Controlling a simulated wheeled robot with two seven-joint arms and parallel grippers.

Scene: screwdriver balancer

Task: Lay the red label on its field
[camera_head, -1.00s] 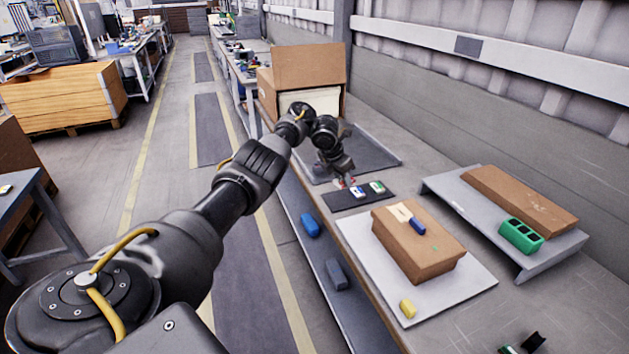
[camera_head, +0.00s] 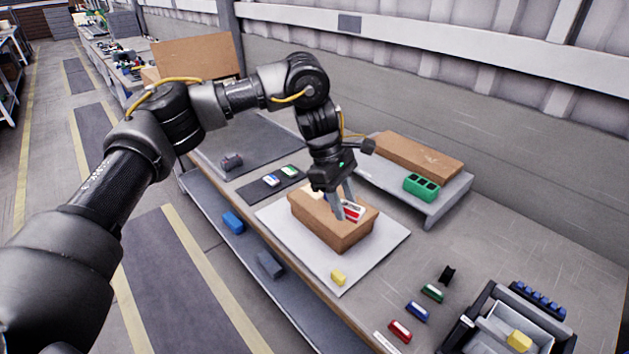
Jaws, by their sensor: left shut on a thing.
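The red label (camera_head: 353,211), red and white, is between the fingertips of my left gripper (camera_head: 344,208), over the top of the brown cardboard box (camera_head: 318,224). I cannot tell whether the label touches the box. The gripper points down and is shut on the label. A pale patch (camera_head: 311,192) shows on the box top, partly behind the gripper; the label's field cannot be made out clearly. A blue-and-white label (camera_head: 271,180) and a green-and-white label (camera_head: 289,171) lie on a dark strip (camera_head: 254,190). My right gripper is not in view.
A raised grey shelf (camera_head: 447,196) behind holds a green block (camera_head: 421,187) and a flat carton (camera_head: 415,155). Red (camera_head: 400,331), blue (camera_head: 417,311) and green (camera_head: 432,293) pieces lie front right.

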